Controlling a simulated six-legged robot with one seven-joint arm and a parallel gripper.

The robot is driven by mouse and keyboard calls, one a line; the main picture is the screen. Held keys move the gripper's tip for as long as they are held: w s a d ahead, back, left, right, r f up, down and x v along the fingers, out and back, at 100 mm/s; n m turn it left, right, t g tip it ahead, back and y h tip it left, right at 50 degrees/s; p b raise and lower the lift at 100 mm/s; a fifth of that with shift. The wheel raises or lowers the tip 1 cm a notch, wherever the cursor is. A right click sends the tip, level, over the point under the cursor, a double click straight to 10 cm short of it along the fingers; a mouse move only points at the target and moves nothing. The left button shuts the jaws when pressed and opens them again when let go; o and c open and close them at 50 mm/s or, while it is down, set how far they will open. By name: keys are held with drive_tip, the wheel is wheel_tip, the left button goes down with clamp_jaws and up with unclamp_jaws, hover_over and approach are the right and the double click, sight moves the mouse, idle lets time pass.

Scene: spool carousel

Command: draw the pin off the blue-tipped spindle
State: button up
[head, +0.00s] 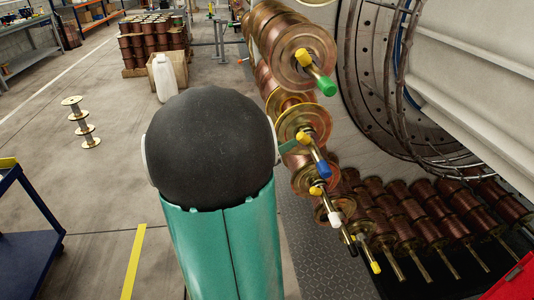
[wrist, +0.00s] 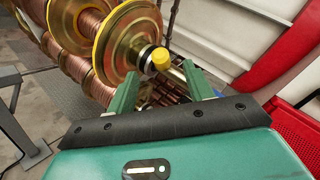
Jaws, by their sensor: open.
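The blue-tipped spindle (head: 323,169) sticks out of a copper spool in the middle of the carousel in the head view. A yellow-headed pin (head: 303,138) sits across it between the spool and the blue tip. In the wrist view a yellow pin head (wrist: 162,59) shows just beyond and between my fingertips, in front of a brass spool flange (wrist: 125,42). My gripper (wrist: 159,72) is open, with a green finger on each side of the pin head and nothing held. The blue tip is not visible in the wrist view. In the head view my arm hides most of the gripper.
A green-tipped spindle (head: 326,87) is above, and a white-tipped one (head: 335,218) and a yellow-tipped one (head: 375,267) are below, close by. Copper spools (head: 410,225) line the lower right. A red panel (wrist: 285,55) stands right in the wrist view. Floor at left is mostly clear.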

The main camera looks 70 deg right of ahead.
sight(298, 137)
drive_tip(key=x, duration=0.6)
drive_tip(key=shift+a, duration=0.1)
drive_tip(key=c, duration=1.1)
drive_tip(key=shift+m+t+y, duration=0.3)
drive_tip(key=shift+m+y, duration=0.1)
drive_tip(key=shift+y, duration=0.2)
drive_tip(key=w+r, duration=0.1)
drive_tip(key=r, duration=0.1)
drive_tip(key=w+a+r, duration=0.1)
drive_tip(key=w+r, duration=0.1)
drive_tip(key=w+a+r, duration=0.1)
drive_tip(key=r, duration=0.1)
drive_tip(key=shift+w+a, duration=0.15)
drive_tip(key=shift+a, duration=0.05)
drive_tip(key=shift+w+a, duration=1)
drive_tip(key=shift+w, duration=0.7)
drive_tip(key=shift+w+a, duration=1.05)
drive_tip(key=shift+w, duration=0.7)
drive_tip(key=shift+w+a, duration=1)
drive_tip(key=shift+w, duration=0.7)
